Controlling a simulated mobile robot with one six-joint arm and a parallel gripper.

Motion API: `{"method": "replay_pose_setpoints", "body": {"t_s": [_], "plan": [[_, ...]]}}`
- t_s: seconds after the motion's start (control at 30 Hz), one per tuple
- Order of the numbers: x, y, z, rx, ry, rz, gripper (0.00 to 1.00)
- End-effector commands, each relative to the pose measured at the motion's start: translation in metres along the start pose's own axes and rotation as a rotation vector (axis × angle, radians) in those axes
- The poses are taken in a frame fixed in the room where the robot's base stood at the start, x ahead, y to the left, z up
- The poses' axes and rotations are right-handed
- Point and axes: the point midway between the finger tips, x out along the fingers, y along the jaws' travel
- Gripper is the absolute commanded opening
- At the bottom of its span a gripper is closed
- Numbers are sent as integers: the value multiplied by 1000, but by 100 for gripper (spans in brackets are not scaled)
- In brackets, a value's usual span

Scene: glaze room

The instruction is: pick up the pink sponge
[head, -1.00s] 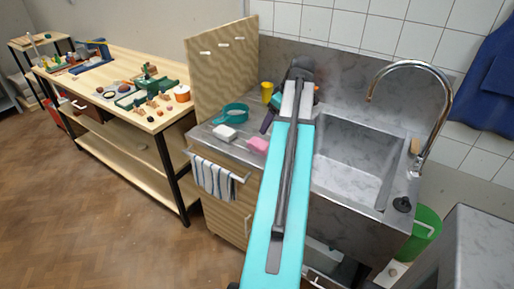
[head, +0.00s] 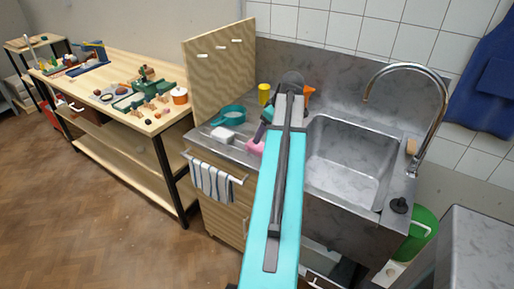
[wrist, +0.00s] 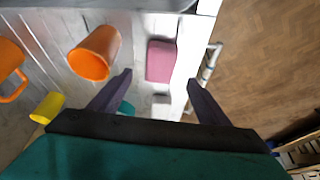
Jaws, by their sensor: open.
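The pink sponge (head: 255,147) lies on the steel drainboard near its front edge, partly hidden by my arm in the head view. In the wrist view the sponge (wrist: 161,62) shows whole, beyond and between my fingertips. My gripper (wrist: 160,77) is open and empty, with one dark finger to each side of the sponge's line. In the head view a dark finger of my gripper (head: 259,136) shows close above the sponge. I cannot tell the exact gap.
A white block (head: 222,134) and a teal pan (head: 231,114) sit left of the sponge. A yellow cup (head: 264,93) stands behind. An orange cup (wrist: 95,53) is left of the fingers in the wrist view. The sink (head: 345,165) is to the right.

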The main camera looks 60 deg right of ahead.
Motion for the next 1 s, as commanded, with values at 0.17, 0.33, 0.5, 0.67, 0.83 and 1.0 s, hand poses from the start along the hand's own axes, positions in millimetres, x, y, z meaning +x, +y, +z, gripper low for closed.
{"method": "replay_pose_setpoints", "body": {"t_s": [0.17, 0.33, 0.5, 0.67, 0.83, 1.0], "plan": [[18, 0, 0, 0, -1, -1, 70], [33, 0, 0, 0, -1, -1, 70], [39, -1, -1, -1, 0, 0, 70], [40, -1, -1, -2, 0, 0, 70], [40, -1, -1, -2, 0, 0, 70], [44, -1, -2, -2, -1, -2, 70]]}}
